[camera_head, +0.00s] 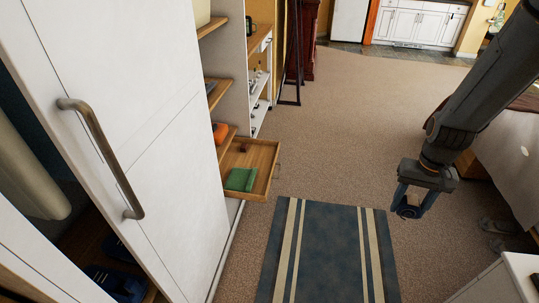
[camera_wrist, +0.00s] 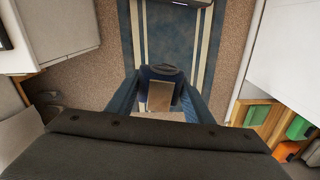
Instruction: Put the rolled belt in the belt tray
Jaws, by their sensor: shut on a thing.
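My gripper (camera_head: 409,208) hangs at the right in the head view, over the carpet beside the striped rug. In the wrist view its blue fingers (camera_wrist: 160,84) are shut on a small dark, rounded thing (camera_wrist: 162,71), which looks like the rolled belt. The belt's lower part is hard to make out. A shallow wooden tray (camera_head: 262,185) sticks out from the shelf unit at the left centre of the head view, well left of my gripper. It holds a green folded cloth (camera_head: 240,179) and a small dark brown thing (camera_head: 244,150). I cannot tell if this is the belt tray.
A white wardrobe door (camera_head: 165,150) with a long handle fills the left. An orange item (camera_head: 220,132) lies on a shelf behind the tray. A blue striped rug (camera_head: 328,255) lies on open carpet. A bed (camera_head: 510,150) and white cabinet (camera_head: 520,275) stand at the right.

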